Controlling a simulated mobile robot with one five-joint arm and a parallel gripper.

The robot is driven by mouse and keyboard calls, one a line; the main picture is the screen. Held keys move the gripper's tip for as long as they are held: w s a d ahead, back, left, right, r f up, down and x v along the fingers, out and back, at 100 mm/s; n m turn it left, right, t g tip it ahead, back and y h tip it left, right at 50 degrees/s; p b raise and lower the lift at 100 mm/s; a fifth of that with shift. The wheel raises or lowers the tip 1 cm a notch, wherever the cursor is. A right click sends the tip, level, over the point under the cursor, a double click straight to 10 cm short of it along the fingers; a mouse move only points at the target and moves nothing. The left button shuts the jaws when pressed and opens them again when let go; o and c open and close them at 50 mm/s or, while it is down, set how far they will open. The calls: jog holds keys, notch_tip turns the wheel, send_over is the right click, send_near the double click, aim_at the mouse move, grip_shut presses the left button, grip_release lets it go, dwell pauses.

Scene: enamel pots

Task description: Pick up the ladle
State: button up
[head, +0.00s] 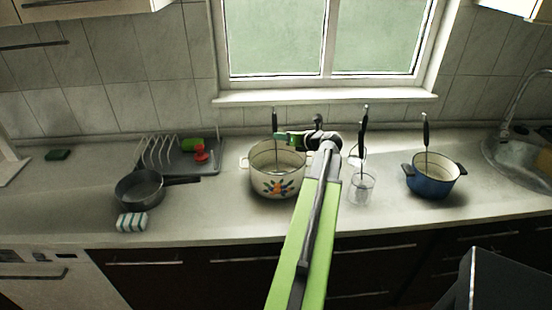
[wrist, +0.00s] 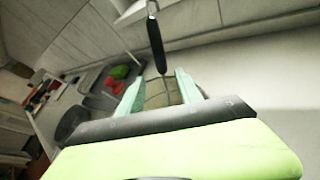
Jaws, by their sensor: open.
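A ladle with a black handle (head: 275,122) stands upright in the white enamel pot (head: 277,186), which has a painted flower. Its bowl is hidden inside the pot. My gripper (head: 282,137) is over this pot, right by the ladle's thin stem. In the wrist view my gripper (wrist: 160,88) is open, and the ladle's black handle (wrist: 156,45) rises beyond and between its two pale green fingers. Whether they touch the stem, I cannot tell. A second black-handled utensil (head: 426,130) stands in the blue pot (head: 433,185) at the right.
A wire-like clear holder (head: 362,188) with black-handled utensils stands just right of my arm. A dark pan (head: 139,188), a striped sponge (head: 132,222) and a dish rack (head: 180,160) are at the left. The sink (head: 510,155) is far right. The wall and window are behind.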

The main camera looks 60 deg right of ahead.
aim_at(276, 144)
jog(key=x, duration=0.2)
jog(key=b+x, duration=0.1)
jog(key=x, duration=0.1)
jog(key=b+x, duration=0.1)
jog(key=x, duration=0.2)
jog(key=shift+s+d+f, duration=0.15)
jog(key=shift+d, duration=0.1)
grip_shut()
